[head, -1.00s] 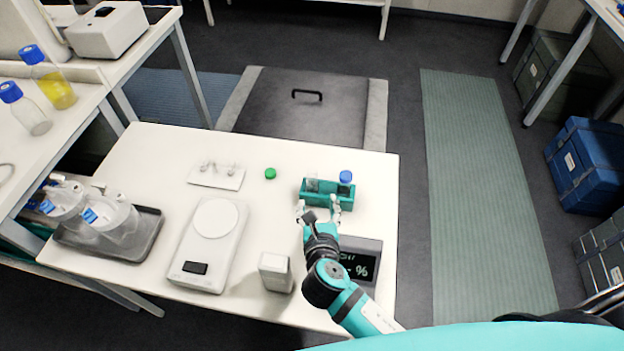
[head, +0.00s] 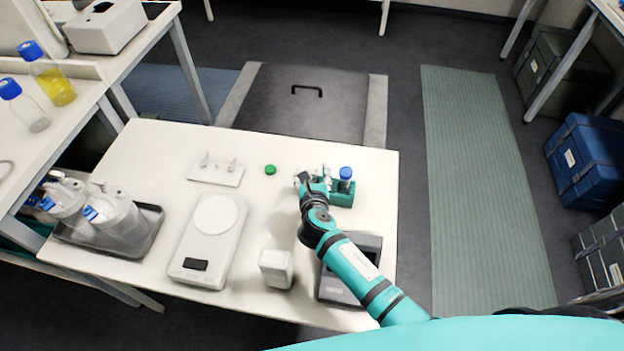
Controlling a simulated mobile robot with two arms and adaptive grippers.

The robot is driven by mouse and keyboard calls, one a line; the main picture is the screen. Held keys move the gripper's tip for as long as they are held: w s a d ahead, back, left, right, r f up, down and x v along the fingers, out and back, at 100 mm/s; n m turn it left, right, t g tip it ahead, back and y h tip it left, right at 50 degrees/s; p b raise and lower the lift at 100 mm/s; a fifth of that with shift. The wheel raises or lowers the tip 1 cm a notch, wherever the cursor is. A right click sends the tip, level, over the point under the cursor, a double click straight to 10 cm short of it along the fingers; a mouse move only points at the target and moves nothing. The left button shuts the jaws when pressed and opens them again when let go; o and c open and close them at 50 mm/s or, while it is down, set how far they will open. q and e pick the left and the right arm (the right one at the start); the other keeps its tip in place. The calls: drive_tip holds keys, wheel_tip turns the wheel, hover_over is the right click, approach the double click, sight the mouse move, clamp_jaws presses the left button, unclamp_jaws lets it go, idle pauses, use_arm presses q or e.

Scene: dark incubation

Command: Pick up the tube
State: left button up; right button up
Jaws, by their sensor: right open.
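A teal rack (head: 342,197) stands on the white table near its right edge. A blue-capped tube (head: 345,174) stands upright in the right part of the rack. My right gripper (head: 312,176) is open over the left part of the rack, left of the blue cap. A clear tube that stood in that part is now mostly hidden by the gripper, and I cannot tell whether the fingers are around it. A loose green cap (head: 270,170) lies on the table left of the rack. My left gripper is not in view.
A white scale (head: 208,243), a small white box (head: 276,268) and a dark-grey display device (head: 345,285) stand nearer me. A white peg plate (head: 216,171) is at the back left. A grey tray (head: 150,222) holds bottles at the left.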

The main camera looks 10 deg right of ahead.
drive_tip(key=c, duration=1)
drive_tip(key=shift+s, duration=0.1)
drive_tip(key=shift+r, duration=0.15)
